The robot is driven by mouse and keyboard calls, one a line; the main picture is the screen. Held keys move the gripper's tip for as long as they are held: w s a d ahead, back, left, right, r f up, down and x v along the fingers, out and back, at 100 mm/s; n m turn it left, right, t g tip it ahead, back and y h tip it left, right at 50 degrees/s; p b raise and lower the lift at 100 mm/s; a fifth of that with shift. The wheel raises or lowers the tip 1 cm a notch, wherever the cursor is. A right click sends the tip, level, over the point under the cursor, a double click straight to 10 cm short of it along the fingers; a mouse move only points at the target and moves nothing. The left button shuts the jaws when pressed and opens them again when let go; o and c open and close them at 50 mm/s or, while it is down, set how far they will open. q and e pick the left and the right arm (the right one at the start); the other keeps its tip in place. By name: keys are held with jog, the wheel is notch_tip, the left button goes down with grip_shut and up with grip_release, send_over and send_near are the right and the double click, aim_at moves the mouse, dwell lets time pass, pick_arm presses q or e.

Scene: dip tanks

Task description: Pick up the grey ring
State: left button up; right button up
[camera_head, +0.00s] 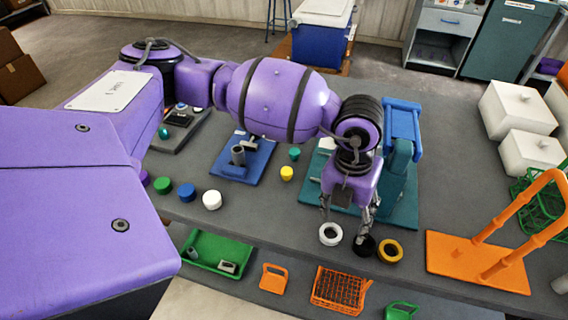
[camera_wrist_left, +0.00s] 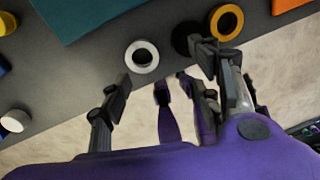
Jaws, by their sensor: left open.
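The grey ring (camera_head: 323,238) looks pale grey, almost white, and lies flat near the front edge of the grey table. It also shows in the left wrist view (camera_wrist_left: 130,60), uncovered, ahead of the fingertips. My left gripper (camera_head: 347,217) points down, open and empty, above and slightly right of the ring. In the left wrist view its fingers (camera_wrist_left: 162,72) are spread apart, and neither is clearly touching the ring. My right gripper is not in view.
A black ring (camera_head: 363,251) and a yellow-orange ring (camera_head: 382,255) lie just right of the grey ring. A teal stand (camera_head: 403,207) is behind, and an orange stand (camera_head: 450,255) is at right. Bare table lies left of the grey ring.

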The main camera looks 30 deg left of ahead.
aim_at(328, 235)
pick_arm(q)
jog(key=shift+s+a+f+n+y, duration=0.3)
jog(key=shift+a+f+n, duration=0.1)
jog(key=shift+f, duration=0.1)
jog(key=shift+s+a+f+n+y, duration=0.15)
jog(key=shift+a+f+n+y, duration=0.15)
jog(key=shift+f+n, duration=0.15)
jog(key=f, duration=0.4)
jog(key=a+f, duration=0.1)
jog(key=f, duration=0.1)
jog(key=shift+w, duration=0.25)
jog(key=shift+w+a+r, duration=0.1)
jog(key=shift+w+r, duration=0.05)
jog(key=c, duration=1.4)
jog(key=shift+o, duration=0.2)
